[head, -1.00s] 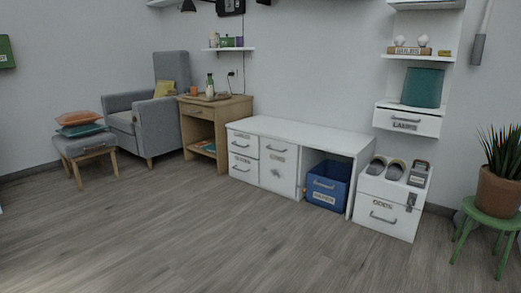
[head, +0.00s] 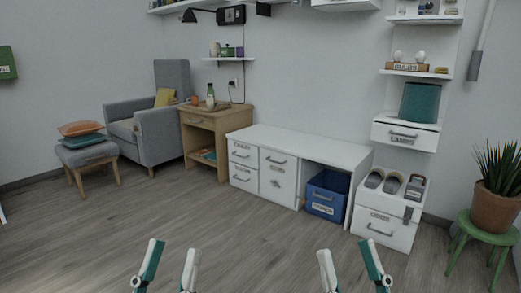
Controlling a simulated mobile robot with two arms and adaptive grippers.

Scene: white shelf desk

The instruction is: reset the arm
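Both of my grippers show at the bottom edge of the head view, over the bare floor. My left gripper (head: 168,262) has its two fingers spread apart, with nothing between them. My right gripper (head: 349,264) also has its fingers spread and is empty. Neither touches any furniture. The arms behind the grippers are out of view. The white shelf desk (head: 300,145) stands ahead, with drawers on its left side and a blue bin (head: 326,196) in its open bay.
A grey armchair (head: 160,120), a footstool (head: 85,154) with cushions and a wooden side table (head: 215,122) stand at the left. A white box (head: 385,228) with slippers and a plant on a green stool (head: 487,224) are at the right. The floor (head: 230,225) between is clear.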

